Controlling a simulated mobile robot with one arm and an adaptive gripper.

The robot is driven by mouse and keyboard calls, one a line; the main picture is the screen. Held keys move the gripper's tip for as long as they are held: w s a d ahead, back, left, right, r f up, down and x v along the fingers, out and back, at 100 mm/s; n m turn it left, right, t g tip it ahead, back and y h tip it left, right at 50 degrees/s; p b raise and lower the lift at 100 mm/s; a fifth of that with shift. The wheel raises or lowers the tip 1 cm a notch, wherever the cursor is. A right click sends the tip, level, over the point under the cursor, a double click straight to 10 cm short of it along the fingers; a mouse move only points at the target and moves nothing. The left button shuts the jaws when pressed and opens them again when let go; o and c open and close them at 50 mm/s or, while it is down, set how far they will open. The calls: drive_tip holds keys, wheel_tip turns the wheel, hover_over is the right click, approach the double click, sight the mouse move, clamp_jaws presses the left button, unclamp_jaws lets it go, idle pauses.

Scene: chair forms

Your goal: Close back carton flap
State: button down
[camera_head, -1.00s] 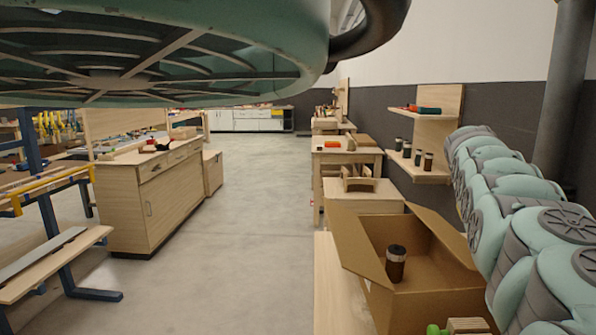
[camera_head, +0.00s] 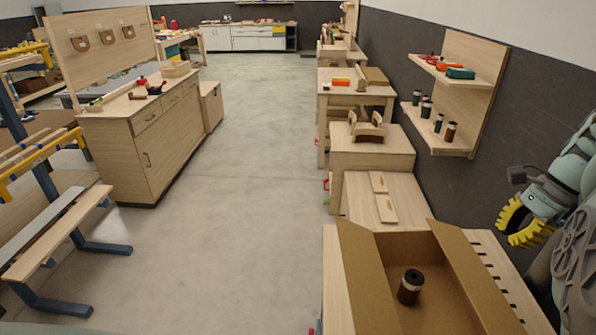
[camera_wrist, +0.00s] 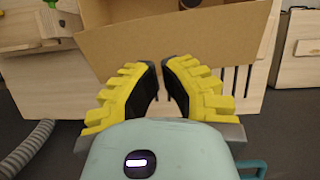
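The open cardboard carton (camera_head: 410,318) stands at the lower right of the head view. Its left flap (camera_head: 368,280) and right flap (camera_head: 476,275) both stand up, leaning outward. No raised flap shows along the far edge, and the near side is cut off. A dark jar (camera_head: 410,287) stands inside. My gripper (camera_head: 507,236), with yellow ridged fingers, is right of the carton and apart from it. In the wrist view the fingers (camera_wrist: 160,66) show a narrow empty gap, pointing toward a broad cardboard panel (camera_wrist: 180,42).
The carton rests on a wooden bench (camera_head: 335,290) with slots on its right. Wall shelves (camera_head: 467,110) with jars stand behind my gripper. Lower wooden units (camera_head: 372,160) lie beyond the carton. Open floor (camera_head: 240,220) is at the left, bounded by a cabinet (camera_head: 160,150).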

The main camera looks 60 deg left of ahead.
drive_tip(key=p, duration=0.4)
hover_over(465, 278)
drive_tip(key=w+d, duration=0.1)
drive_tip(key=w, duration=0.1)
wheel_tip(465, 278, down, 7)
drive_tip(key=shift+f, duration=0.15)
drive_tip(key=shift+x, duration=2.05)
drive_tip(key=shift+d, duration=0.1)
drive_tip(key=shift+p, duration=0.65)
